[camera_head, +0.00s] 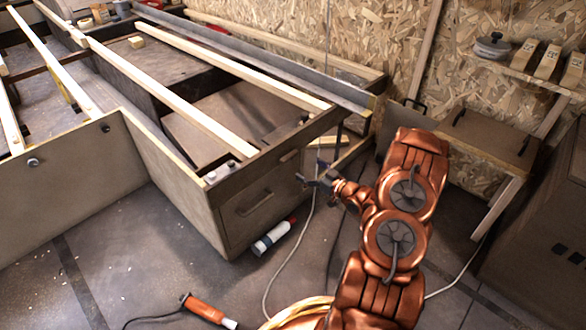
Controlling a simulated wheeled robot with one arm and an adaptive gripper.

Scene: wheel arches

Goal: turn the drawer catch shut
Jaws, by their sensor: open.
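The drawer front (246,213) is a brown panel in the end of the wooden bench frame, with a dark bar handle (254,203) on it. The drawer looks closed, flush with the frame.
An orange tool (205,310) with a cable lies at the front. Pale slats (170,85) cross the bench frame. Floor left of the bottle is mostly clear.

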